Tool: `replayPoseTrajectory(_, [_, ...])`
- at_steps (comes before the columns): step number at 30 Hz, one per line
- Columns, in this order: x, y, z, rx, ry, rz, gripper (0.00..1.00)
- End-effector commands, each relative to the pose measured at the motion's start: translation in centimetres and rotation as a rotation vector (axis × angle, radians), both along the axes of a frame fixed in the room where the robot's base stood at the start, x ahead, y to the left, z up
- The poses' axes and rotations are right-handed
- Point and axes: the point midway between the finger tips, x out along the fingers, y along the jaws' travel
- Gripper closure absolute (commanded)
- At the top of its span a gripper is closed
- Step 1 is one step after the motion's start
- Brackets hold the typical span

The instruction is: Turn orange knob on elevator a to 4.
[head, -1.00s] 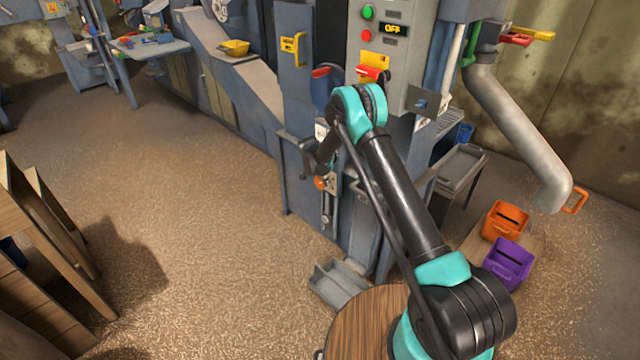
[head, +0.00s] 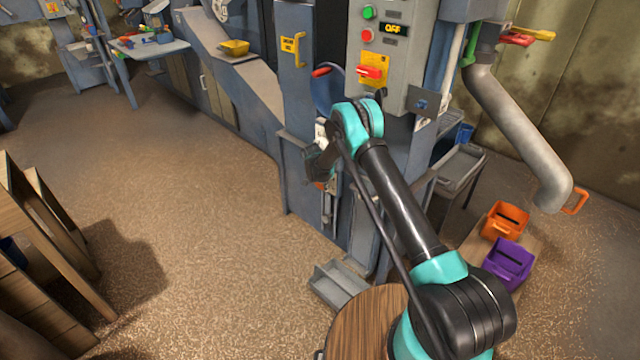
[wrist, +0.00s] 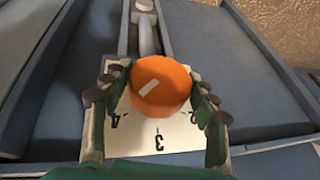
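The orange knob (wrist: 160,84) shows in the wrist view with a short white mark slanting toward its lower left. Behind it is a white dial plate (wrist: 173,137), with 4 at the lower left and 3 at the bottom. My gripper (wrist: 157,90) is open, one finger on each side of the knob. There is a gap at the left finger; the right finger is close to the knob, and I cannot tell if it touches. In the head view my gripper (head: 318,165) is at the elevator's front and mostly hides the knob. Other dial numbers are hidden.
Above is a grey control panel (head: 391,60) with green and red buttons, an OFF display and a red switch (head: 370,72). A red-handled wheel (head: 328,88) is just above my arm. A grey tray (head: 338,283) sits below. Orange (head: 505,220) and purple (head: 508,262) bins stand right.

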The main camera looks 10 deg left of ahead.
Motion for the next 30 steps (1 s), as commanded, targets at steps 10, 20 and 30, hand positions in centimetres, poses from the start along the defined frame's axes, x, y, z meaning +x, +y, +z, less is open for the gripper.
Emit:
replayPoseTrajectory(10, [-0.05,-0.12,-0.08,0.041,-0.031,-0.001,0.7])
replayPoseTrajectory(20, [-0.15,-0.18,-0.08,0.197,-0.154,0.0,0.7])
replayPoseTrajectory(30, [-0.13,-0.11,-0.06,0.202,-0.158,0.0,0.37])
